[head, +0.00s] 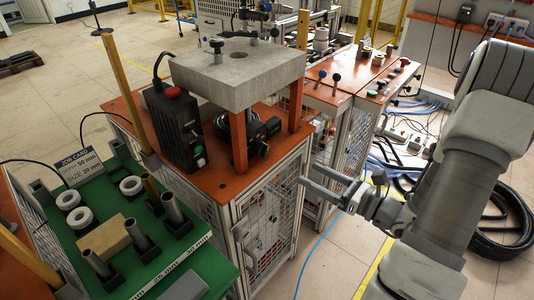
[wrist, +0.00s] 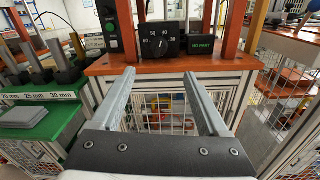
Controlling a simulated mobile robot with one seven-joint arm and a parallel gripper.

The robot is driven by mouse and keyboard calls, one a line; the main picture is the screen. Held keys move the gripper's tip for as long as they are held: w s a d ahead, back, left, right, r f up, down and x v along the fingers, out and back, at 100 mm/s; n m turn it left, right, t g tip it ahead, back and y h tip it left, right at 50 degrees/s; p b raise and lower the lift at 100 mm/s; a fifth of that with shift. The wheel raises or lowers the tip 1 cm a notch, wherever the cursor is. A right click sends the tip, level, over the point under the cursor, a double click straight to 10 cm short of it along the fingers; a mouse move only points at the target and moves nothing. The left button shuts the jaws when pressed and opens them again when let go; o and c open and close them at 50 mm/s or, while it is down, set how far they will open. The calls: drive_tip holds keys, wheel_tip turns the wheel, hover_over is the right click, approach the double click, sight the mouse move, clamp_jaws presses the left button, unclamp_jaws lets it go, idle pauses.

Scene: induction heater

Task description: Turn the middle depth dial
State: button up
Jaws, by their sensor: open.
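The depth dial (wrist: 159,43) is a black round knob on a dark box with white numbers around it, at the top centre of the wrist view. In the head view a dark knob (head: 264,150) shows low on the heater's front, between the orange posts. My gripper (head: 306,174) is open and empty, in front of the orange tabletop's near edge, apart from the dial. In the wrist view its two fingers (wrist: 160,75) point toward the dial, one on either side and lower. The dial's exact pointer setting is too small to read surely.
A dark control box (head: 172,130) with a red button stands left of the dial. A "NO PART" display (wrist: 201,44) is to its right. Orange posts (head: 239,140) hold a grey block (head: 238,72) above. A job card (head: 80,167) reads depth 50 mm, size 20 mm.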

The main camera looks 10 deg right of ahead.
sight(267, 152)
drive_tip(key=b+x, duration=0.1)
drive_tip(key=x, duration=1.4)
drive_tip(key=shift+s+a+b, duration=0.1)
drive_tip(key=shift+s+b, duration=0.05)
drive_tip(key=shift+b, duration=0.15)
clamp_jaws()
